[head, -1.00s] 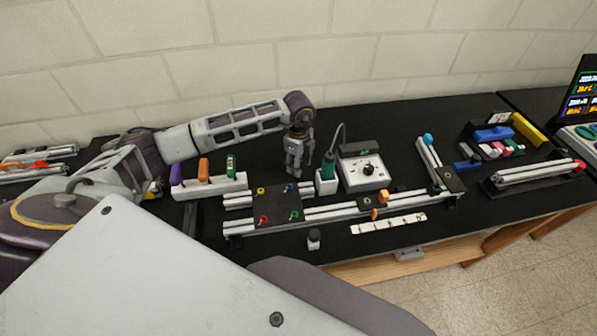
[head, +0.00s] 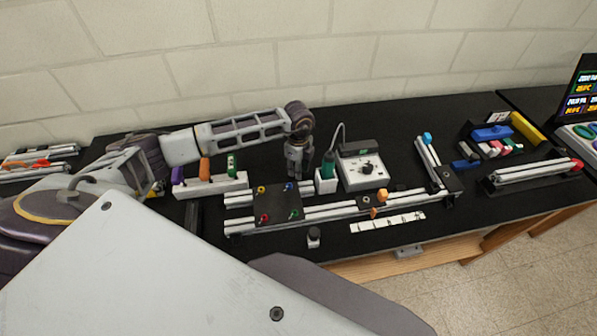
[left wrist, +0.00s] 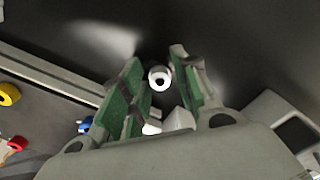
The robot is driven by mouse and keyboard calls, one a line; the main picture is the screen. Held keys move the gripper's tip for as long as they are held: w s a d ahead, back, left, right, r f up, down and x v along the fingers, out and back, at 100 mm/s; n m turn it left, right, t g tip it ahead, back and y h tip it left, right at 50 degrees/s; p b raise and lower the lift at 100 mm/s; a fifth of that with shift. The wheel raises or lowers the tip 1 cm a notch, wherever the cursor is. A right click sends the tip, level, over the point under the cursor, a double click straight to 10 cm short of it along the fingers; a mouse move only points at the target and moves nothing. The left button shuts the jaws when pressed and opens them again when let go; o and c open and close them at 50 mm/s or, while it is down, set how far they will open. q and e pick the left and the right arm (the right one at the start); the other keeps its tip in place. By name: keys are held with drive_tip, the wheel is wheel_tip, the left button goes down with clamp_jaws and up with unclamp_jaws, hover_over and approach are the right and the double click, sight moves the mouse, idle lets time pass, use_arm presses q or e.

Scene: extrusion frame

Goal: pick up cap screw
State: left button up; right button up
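A small white round piece with a dark centre, which looks like the cap screw (left wrist: 159,78), shows in the left wrist view between the fingertips of my left gripper (left wrist: 156,64). Dark gaps show on both sides of it, so the fingers look apart from it. The green-padded fingers are open. In the head view my left gripper (head: 297,172) points down behind the aluminium frame, left of the green-handled tool, and hides the screw there. My right gripper is not in view.
The dark plate (head: 277,204) with yellow, blue, red and green fasteners sits on the extrusion frame (head: 330,213). The green-handled tool (head: 327,172) stands in its holder close right of the gripper, beside a white control box (head: 363,171). A rack (head: 212,186) with coloured handles is left.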

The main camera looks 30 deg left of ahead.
use_arm(q)
clamp_jaws()
drive_tip(key=shift+r, duration=0.1)
wheel_tip(320, 180, up, 10)
drive_tip(key=b, duration=0.2)
idle(0.5)
idle(0.5)
